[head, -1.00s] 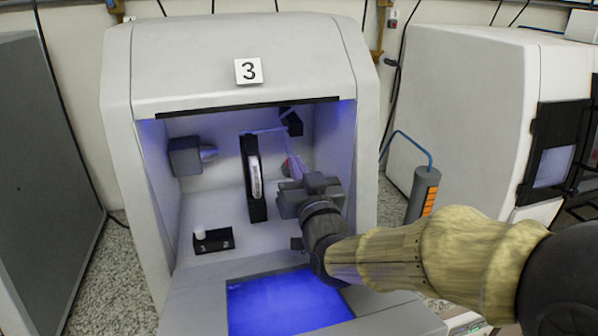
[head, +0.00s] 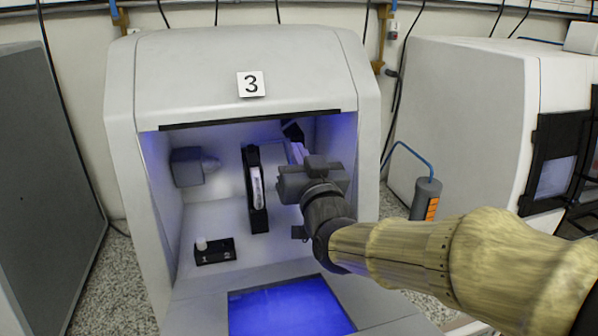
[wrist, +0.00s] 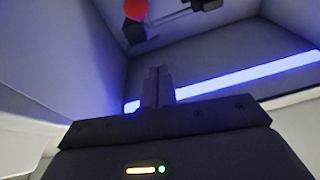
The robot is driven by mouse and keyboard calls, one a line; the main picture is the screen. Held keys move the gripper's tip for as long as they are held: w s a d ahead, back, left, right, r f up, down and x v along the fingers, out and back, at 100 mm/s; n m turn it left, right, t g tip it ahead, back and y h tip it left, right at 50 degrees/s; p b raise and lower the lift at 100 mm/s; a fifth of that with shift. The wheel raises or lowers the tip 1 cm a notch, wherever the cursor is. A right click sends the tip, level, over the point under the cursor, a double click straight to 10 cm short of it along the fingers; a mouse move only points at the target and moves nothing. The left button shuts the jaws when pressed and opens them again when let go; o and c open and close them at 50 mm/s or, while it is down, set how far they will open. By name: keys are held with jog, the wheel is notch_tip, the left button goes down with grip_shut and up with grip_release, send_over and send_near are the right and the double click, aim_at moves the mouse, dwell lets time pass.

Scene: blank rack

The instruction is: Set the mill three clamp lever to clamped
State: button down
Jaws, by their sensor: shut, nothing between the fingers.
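The mill marked 3 (head: 240,58) stands open in front of me. My gripper (wrist: 158,80) is shut and empty inside its chamber; in the head view its body covers the right part of the chamber and its fingertips are hard to make out. A red round knob (wrist: 136,9) on a dark mount shows at the top edge of the wrist view, beyond and apart from the fingertips. It may be the clamp lever's end. A thin grey bar beside it runs to a dark block (wrist: 205,4). In the head view the knob is hidden behind my gripper.
A black upright holder with a pale disc (head: 257,187) stands left of my gripper. A black block labelled 1 and 2 (head: 214,251) with a white peg sits at the chamber's front left. A grey spindle-like unit (head: 188,168) is on the left wall. A light strip (wrist: 250,72) crosses the chamber.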

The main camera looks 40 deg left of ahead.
notch_tip(320, 180, up, 4)
jog(key=shift+r, duration=0.2)
dwell(0.5)
